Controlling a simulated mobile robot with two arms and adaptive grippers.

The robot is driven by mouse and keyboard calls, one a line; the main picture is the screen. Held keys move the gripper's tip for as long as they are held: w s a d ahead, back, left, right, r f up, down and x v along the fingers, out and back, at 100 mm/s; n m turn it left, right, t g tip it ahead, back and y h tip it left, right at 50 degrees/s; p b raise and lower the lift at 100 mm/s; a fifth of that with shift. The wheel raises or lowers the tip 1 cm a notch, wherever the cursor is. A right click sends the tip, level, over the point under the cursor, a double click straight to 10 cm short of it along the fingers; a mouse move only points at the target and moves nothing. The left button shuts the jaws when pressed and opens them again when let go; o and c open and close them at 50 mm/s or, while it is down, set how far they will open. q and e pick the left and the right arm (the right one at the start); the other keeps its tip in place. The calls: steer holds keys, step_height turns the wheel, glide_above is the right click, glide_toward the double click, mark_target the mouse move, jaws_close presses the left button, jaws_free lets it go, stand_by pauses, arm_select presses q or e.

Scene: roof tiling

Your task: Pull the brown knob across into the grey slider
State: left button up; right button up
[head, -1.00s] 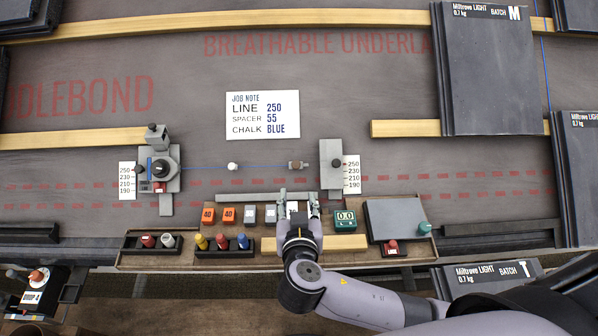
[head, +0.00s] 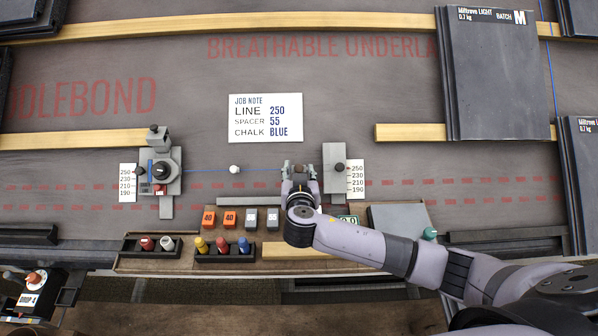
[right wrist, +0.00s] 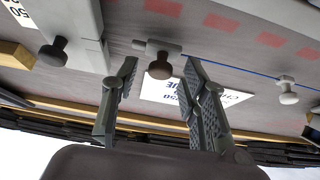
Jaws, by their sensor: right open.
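The brown knob (right wrist: 159,67) stands on a small grey piece at the end of the blue string, and shows between my right gripper's fingers in the right wrist view. In the head view my gripper covers it. My right gripper (head: 299,171) is open, its fingers (right wrist: 159,76) on either side of the knob; I cannot tell whether they touch it. The grey slider (head: 334,178) stands a short way right of the gripper, beside a number scale. It also shows in the right wrist view (right wrist: 75,22), with its own dark knob. My left gripper is not in view.
The blue string runs left past a white knob (head: 235,169) to the grey reel unit (head: 163,170). A wooden tray (head: 290,252) with coloured bottles and blocks lies below. A job note (head: 265,118) lies above; the underlay between is clear.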

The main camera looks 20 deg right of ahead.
jaws_close()
stand_by(0.5)
stand_by(0.3)
